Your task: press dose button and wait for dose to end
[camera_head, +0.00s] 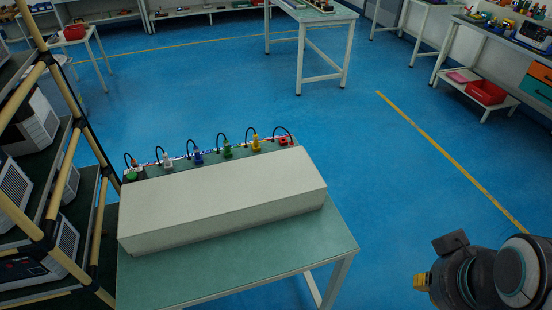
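A long pale box (225,205) lies across a green-topped table (190,290) in the head view. Behind its upper edge is a row of coloured fittings with looped black leads: white (167,162), blue (198,157), green (227,150), yellow (256,144) and red (284,141). At the row's left end, a round green piece (132,175) sits on a dark block; it looks like a button, but I cannot tell whether it is the dose button. Part of my dark arm shows at the lower right, well apart from the table. My gripper's fingers are not seen.
A rack of tan tubes (50,175) holding grey equipment stands close at the table's left. Blue floor (400,190) is open to the right and behind. Farther off are a workbench (315,15) and a right-hand bench with red bins (487,92).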

